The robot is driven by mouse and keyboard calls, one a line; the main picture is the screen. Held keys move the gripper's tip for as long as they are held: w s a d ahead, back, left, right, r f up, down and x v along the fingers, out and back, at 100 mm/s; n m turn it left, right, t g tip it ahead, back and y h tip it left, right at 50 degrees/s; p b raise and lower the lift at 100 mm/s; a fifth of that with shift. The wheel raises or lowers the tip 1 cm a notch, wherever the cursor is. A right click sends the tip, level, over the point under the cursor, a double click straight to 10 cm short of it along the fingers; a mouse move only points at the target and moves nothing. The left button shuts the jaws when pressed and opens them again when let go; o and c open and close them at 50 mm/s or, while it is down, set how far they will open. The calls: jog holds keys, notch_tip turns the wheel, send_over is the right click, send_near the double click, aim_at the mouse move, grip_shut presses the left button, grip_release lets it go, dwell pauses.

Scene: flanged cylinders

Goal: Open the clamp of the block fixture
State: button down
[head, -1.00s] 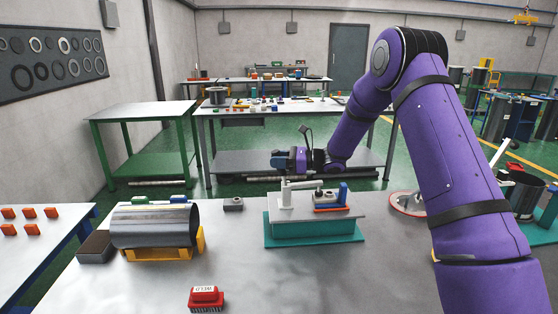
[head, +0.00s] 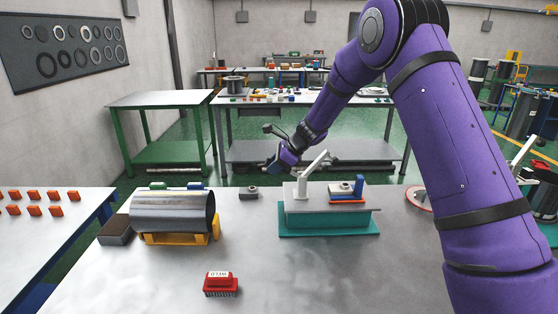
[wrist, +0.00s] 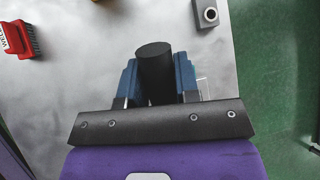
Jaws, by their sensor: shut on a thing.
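The block fixture (head: 330,214) is a teal base with a grey top plate on the bench. Its clamp has a white post (head: 303,191) and a white arm (head: 316,162) that slants up to the right, clear of the grey block (head: 340,189) on the plate. My gripper (head: 276,164) is behind and left of the post. In the wrist view its blue fingers are shut on a black cylindrical clamp handle (wrist: 155,65). The handle's joint with the clamp is hidden.
A metal cylinder (head: 172,212) lies on a yellow cradle (head: 178,238) at left. A red brush (head: 220,283) lies in front; a small grey block with a hole (head: 249,193) is left of the fixture. The bench front middle is clear.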

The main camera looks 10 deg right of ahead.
jog(key=shift+w+a+f+g+h, duration=0.1)
jog(key=shift+a+f+g+h, duration=0.1)
jog(key=shift+f+h, duration=0.35)
jog(key=shift+a+f+g+h, duration=0.1)
jog(key=shift+a+f+h, duration=0.05)
jog(key=shift+f+h, duration=0.4)
jog(key=c, duration=0.8)
grip_release()
jog(key=shift+c, duration=0.2)
jog(key=v, duration=1.1)
jog(key=shift+a, duration=0.1)
